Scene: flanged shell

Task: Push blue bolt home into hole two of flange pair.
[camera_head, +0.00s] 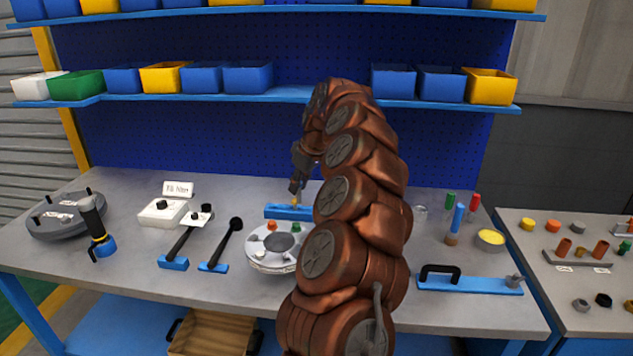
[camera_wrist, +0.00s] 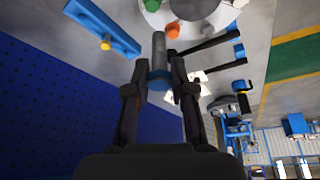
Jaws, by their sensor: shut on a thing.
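My gripper (camera_wrist: 160,70) is shut on the blue bolt (camera_wrist: 159,45), with its blue head between the fingers and its bare grey shank sticking out past the fingertips. The flange pair (camera_head: 262,258) is a pale round disc with a dark centre on the bench; it also shows at the top of the wrist view (camera_wrist: 215,18). A green bolt (camera_wrist: 153,5) and an orange bolt (camera_wrist: 173,30) sit in its rim. In the head view my gripper (camera_head: 296,186) is behind the flange, above the blue rack. The shank appears clear of the flange; hole two cannot be made out.
The blue rack (camera_head: 277,211) with a yellow piece lies behind the flange. Two black-handled tools (camera_head: 210,266) lie to the left. A blue tray with a black handle (camera_head: 465,284) lies to the right. My arm hides the bench right of the flange.

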